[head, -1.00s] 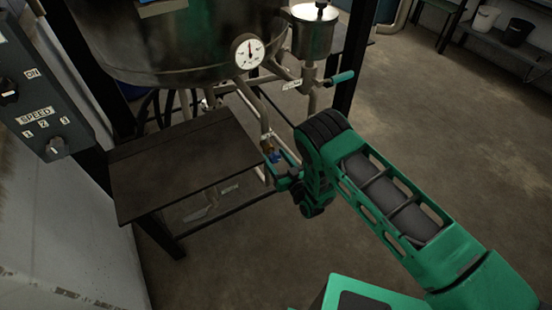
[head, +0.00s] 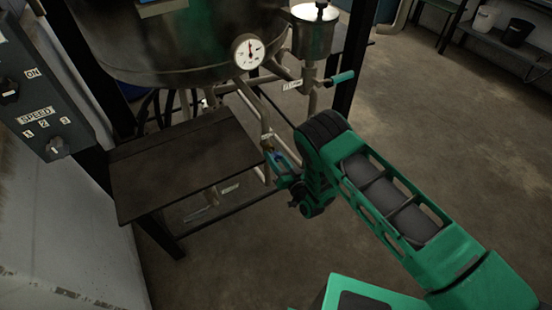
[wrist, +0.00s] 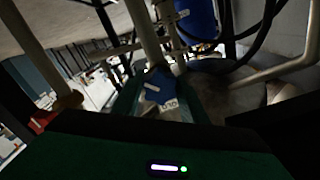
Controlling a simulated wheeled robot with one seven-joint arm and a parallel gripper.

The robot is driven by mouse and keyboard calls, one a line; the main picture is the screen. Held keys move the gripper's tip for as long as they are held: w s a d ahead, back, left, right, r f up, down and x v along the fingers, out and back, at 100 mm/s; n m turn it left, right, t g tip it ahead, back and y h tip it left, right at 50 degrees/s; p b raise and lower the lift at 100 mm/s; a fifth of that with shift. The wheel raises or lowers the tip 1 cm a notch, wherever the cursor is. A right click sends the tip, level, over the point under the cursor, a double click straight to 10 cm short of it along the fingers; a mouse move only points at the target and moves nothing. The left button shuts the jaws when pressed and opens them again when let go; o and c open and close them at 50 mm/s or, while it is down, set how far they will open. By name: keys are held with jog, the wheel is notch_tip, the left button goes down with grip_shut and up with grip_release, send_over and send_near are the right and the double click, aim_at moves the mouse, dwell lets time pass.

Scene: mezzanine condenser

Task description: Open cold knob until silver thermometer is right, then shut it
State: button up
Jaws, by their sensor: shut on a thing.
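My gripper (head: 279,162) is shut on the blue cold knob (head: 277,155), low on the pipework under the big vessel. In the wrist view the blue knob (wrist: 158,86) sits between the fingers, with a small white label beside it that I cannot read for certain. The fingers hide part of the knob in the head view. The thermometer (head: 248,51) is a round white dial with a silver rim on the vessel's front. Its needle points roughly straight up; the scale is too small to read.
A dark low table (head: 185,165) stands left of the pipes. A teal-handled lever (head: 340,77) is on the pipe under the small metal pot (head: 314,35). A grey speed control box (head: 38,100) is at the far left.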

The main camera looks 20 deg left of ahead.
jog(key=m, duration=0.4)
jog(key=shift+w+d+m, duration=0.1)
jog(key=shift+d+m, duration=0.05)
jog(key=shift+m, duration=0.25)
jog(key=shift+d+f+m, duration=0.1)
jog(key=shift+m, duration=2.2)
jog(key=shift+w, duration=0.1)
jog(key=o, duration=1)
jog(key=shift+o, duration=0.2)
jog(key=shift+s, duration=0.2)
jog(key=v, duration=1)
jog(key=shift+d, duration=0.15)
